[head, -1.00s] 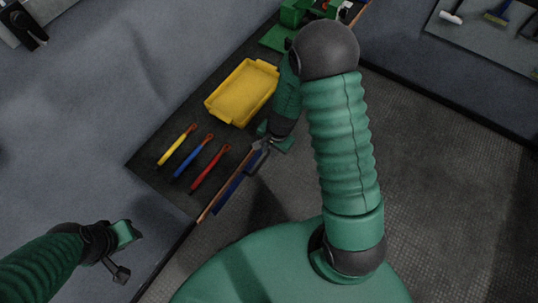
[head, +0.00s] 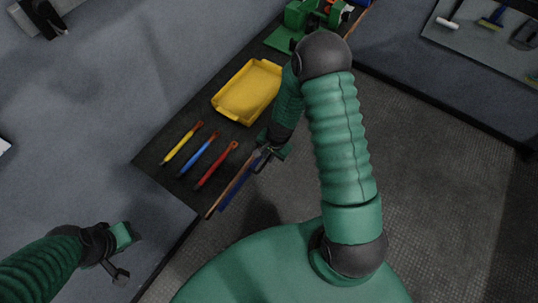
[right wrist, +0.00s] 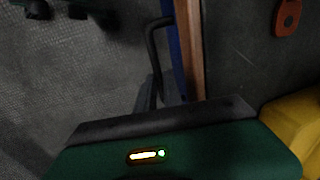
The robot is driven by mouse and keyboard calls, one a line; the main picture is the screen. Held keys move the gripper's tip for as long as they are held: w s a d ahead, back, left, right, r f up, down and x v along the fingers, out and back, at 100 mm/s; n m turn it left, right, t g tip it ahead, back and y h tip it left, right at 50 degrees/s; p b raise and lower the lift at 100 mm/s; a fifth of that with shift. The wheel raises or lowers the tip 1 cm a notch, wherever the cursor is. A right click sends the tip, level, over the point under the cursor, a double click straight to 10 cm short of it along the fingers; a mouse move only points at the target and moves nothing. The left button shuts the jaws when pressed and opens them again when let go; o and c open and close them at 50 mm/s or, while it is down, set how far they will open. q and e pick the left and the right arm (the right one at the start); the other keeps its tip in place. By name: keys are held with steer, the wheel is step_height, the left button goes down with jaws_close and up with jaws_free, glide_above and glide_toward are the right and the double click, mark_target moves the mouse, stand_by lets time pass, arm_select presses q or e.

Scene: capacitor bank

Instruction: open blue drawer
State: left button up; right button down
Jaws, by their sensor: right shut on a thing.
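The blue drawer (head: 239,187) shows in the head view as a narrow dark blue strip along the wooden front edge of the bench. In the right wrist view its blue edge (right wrist: 174,45) runs beside the wood strip. A black bar handle (right wrist: 153,52) stands out from it there. My right gripper (head: 263,157) is at the bench's front edge, shut on this handle; its fingers are small and dark in the head view. My left gripper (head: 121,257) hangs at lower left, away from the drawer; its jaw opening is unclear. The drawer's inside is hidden.
The dark bench top holds a yellow tray (head: 224,108) and yellow, blue and red-handled tools (head: 216,165). Green equipment (head: 296,22) stands at the far end. Open floor (head: 440,180) lies right of the bench. A wall board (head: 485,35) with tools is at upper right.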

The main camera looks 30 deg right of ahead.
steer(key=shift+s+a+r, duration=0.1)
steer(key=shift+a+r, duration=0.1)
steer(key=shift+a, duration=0.45)
steer(key=shift+d, duration=0.35)
arm_select(q)
steer(key=shift+s+r, duration=0.15)
steer(key=shift+s, duration=0.1)
steer(key=shift+a, duration=0.25)
arm_select(e)
steer(key=shift+d, duration=0.1)
